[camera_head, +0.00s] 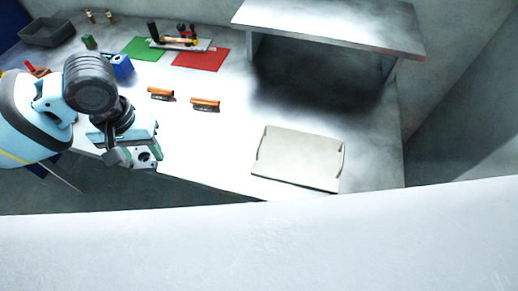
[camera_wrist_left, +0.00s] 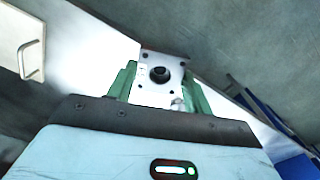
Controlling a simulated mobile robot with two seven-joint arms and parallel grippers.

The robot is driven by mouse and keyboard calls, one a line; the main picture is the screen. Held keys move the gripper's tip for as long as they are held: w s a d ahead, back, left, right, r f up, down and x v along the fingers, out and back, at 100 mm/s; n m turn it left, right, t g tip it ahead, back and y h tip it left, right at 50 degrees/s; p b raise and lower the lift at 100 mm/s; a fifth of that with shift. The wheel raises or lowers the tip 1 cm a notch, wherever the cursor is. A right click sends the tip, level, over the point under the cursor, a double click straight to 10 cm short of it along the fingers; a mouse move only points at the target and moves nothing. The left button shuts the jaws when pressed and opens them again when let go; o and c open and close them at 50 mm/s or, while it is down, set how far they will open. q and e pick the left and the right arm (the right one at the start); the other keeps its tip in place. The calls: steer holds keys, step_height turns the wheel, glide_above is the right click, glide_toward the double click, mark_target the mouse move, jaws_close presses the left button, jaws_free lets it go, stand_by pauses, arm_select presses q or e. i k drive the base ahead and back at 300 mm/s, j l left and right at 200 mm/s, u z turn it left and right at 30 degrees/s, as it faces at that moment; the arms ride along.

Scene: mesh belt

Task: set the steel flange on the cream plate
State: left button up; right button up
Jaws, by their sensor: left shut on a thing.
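The steel flange (camera_wrist_left: 153,91) is a square grey plate with a dark round centre hole and small corner holes. My left gripper (camera_wrist_left: 160,84) is shut on it, with a green finger on each side. In the head view my left gripper (camera_head: 136,156) and the flange (camera_head: 146,158) are at the table's front edge, left of the cream plate. The cream plate (camera_head: 298,158) is a flat board with a handle at each short side, lying bare at the table's front right. Its corner shows at upper left in the left wrist view (camera_wrist_left: 16,36). My right gripper is not in view.
A raised grey shelf (camera_head: 330,27) stands over the back right. Two orange-handled tools (camera_head: 161,93) (camera_head: 205,103) lie mid-table. Behind are a green mat (camera_head: 141,48), a red mat (camera_head: 201,58) and a dark bin (camera_head: 47,31). The table left of the plate is clear.

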mark_target(283, 151)
steer(key=z, duration=1.7)
steer(key=k+l, duration=0.1)
steer(key=k, duration=0.35)
